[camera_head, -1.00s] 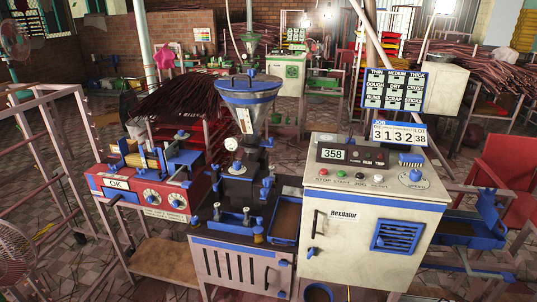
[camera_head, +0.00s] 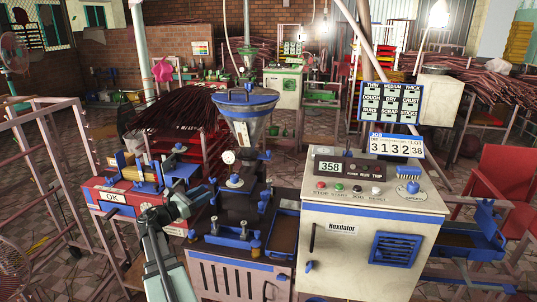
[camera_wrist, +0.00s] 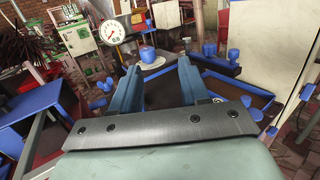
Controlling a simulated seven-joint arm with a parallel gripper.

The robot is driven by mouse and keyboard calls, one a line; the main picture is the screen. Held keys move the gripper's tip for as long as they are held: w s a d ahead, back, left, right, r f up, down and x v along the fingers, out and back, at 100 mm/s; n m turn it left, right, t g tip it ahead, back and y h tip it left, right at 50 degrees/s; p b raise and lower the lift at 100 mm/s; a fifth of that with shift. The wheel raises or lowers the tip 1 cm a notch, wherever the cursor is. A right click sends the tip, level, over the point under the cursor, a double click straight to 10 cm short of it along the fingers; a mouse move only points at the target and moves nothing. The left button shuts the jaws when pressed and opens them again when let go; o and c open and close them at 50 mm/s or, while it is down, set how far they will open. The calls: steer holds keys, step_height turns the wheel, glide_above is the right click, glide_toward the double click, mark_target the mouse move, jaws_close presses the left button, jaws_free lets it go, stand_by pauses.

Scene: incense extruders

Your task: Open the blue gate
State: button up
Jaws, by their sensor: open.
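My gripper (camera_head: 198,196) is in the lower left middle of the head view, in front of the red box marked OK and left of the extruder. Its two fingers are apart with nothing between them; they also show in the wrist view (camera_wrist: 157,75). I cannot tell for sure which blue part is the gate. The extruder (camera_head: 238,200) carries a blue-rimmed hopper (camera_head: 246,100), a round gauge (camera_head: 228,157) and several blue knobs. A blue bar (camera_head: 232,242) lies across its bed. A blue knob (camera_wrist: 147,53) shows beyond my fingertips in the wrist view.
The cream Hexdator cabinet (camera_head: 365,235) stands right of the extruder, with a blue-rimmed tray (camera_head: 284,232) between. The red box with blue fittings (camera_head: 110,196) is at left. Pink metal frames (camera_head: 45,145) stand far left, a red chair (camera_head: 505,172) far right.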

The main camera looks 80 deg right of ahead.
steer(key=s+d+r+n+t, duration=0.1)
steer(key=s+d, duration=0.2)
steer(key=d, duration=0.3)
steer(key=s+d+n+t, duration=0.1)
steer(key=s+d+t, duration=0.1)
steer(key=s+d, duration=0.3)
steer(key=n+t+h, duration=0.1)
steer(key=n+t, duration=0.1)
steer(key=t, duration=0.1)
glide_toward(268, 151)
steer(key=x, duration=1)
steer(key=shift+d+f, duration=0.25)
steer(key=shift+f, duration=0.05)
jaws_close()
steer(key=shift+s, duration=0.1)
